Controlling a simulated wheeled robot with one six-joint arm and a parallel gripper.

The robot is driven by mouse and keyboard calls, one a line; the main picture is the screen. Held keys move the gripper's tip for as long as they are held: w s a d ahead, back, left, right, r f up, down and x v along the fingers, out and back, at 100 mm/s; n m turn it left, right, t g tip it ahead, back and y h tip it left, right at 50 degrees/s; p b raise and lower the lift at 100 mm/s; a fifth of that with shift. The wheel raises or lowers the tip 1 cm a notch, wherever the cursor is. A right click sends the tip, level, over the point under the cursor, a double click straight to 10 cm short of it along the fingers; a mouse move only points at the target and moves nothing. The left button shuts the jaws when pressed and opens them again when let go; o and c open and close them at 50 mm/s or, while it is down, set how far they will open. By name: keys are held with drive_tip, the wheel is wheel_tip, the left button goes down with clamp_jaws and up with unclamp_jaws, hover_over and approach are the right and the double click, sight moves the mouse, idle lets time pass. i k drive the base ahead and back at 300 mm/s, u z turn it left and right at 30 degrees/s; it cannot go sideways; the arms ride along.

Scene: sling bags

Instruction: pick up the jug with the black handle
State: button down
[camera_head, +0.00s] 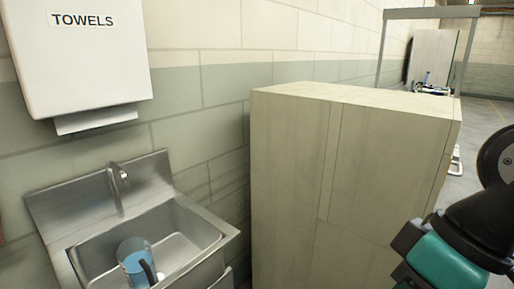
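A clear blue-tinted jug (134,262) with a black handle (148,271) stands in the basin of a steel sink (195,233) at the lower left. The handle is on the jug's right side, towards the camera. The lower part of the jug is cut off by the frame's bottom edge. Part of my arm, black and teal, shows at the lower right, far from the jug. My gripper's fingertips are not visible.
A tall beige cabinet (300,190) stands between the sink and my arm. A white towel dispenser (85,60) hangs on the block wall above the sink, and a steel faucet (118,180) rises at the sink's back. Open floor (490,150) shows at the far right.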

sight(142, 270)
drive_tip(key=u, duration=1.75)
drive_tip(key=k, duration=0.55)
drive_tip(key=u, duration=0.9)
drive_tip(key=i, duration=1.45)
drive_tip(key=z, duration=1.25)
drive_tip(key=i, duration=0.3)
drive_tip(key=z, duration=0.35)
